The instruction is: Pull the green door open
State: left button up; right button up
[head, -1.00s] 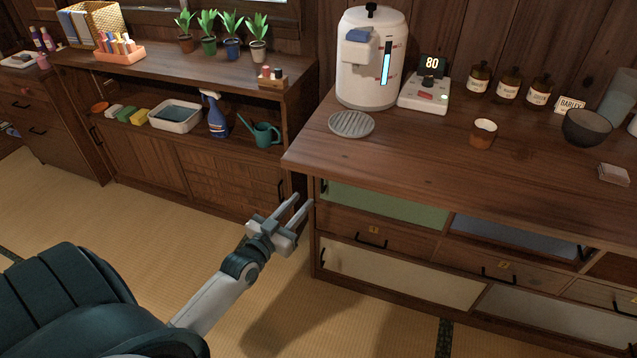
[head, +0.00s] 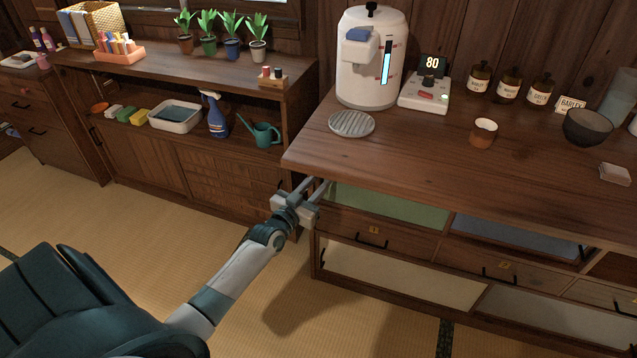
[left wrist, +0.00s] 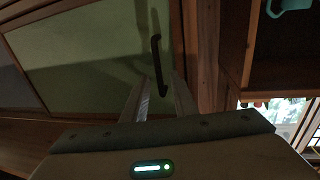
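The green door (head: 390,208) is a low panel under the right counter's top, above a drawer, and looks closed. In the left wrist view the green door (left wrist: 90,60) fills the upper left, with a dark upright bar handle (left wrist: 156,65) near its edge. My left gripper (head: 314,187) is at the counter's left front corner, by the handle end of the door. My right gripper is not in view.
The counter top (head: 420,160) overhangs the door and holds a white water dispenser (head: 370,65) and a round grey rack (head: 351,124). A drawer (head: 375,236) is below the door. A low shelf unit (head: 180,170) stands at left. The tatami floor in front is clear.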

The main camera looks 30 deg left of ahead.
pick_arm(q)
grip_shut()
dwell(1.4)
